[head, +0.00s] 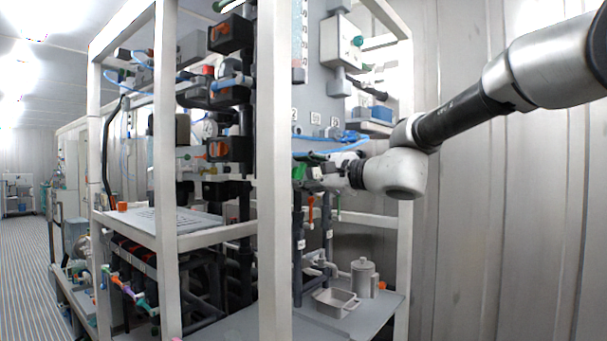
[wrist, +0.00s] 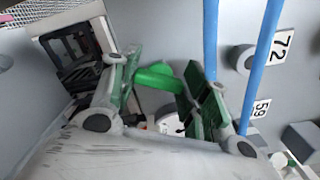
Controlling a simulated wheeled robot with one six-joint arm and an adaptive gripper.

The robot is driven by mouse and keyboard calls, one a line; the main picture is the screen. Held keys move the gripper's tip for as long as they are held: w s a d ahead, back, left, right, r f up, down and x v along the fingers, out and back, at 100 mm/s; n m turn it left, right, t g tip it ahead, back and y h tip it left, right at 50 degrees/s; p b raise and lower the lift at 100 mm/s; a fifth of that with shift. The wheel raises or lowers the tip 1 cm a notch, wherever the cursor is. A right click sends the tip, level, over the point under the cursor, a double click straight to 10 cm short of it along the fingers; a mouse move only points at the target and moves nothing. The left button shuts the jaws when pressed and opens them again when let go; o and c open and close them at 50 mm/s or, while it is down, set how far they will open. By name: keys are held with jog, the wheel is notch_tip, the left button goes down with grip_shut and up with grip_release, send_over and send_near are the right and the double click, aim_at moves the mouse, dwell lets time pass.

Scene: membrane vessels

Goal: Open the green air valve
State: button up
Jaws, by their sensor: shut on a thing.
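The green air valve handle (wrist: 155,76) shows between the two fingers of my gripper (wrist: 162,84) in the wrist view. The fingers have green pads and are shut on the handle. In the head view my gripper (head: 316,172) reaches left to the grey panel, and a small green part (head: 298,172) shows at its tip. The valve's body is mostly hidden behind the fingers and the wrist housing.
Two blue hoses (wrist: 258,65) run close to the right finger, by number plate 72 (wrist: 283,44). An orange handle (head: 310,208) hangs below my gripper. A white frame post (head: 275,170) stands to the left. A grey jug (head: 363,277) and tray (head: 336,303) sit on the lower shelf.

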jog(key=shift+f+n, duration=0.1)
jog(key=shift+n, duration=1.6)
jog(key=o, duration=1)
jog(key=shift+d, duration=0.1)
jog(key=v, duration=1.2)
jog(key=shift+s+f, duration=0.1)
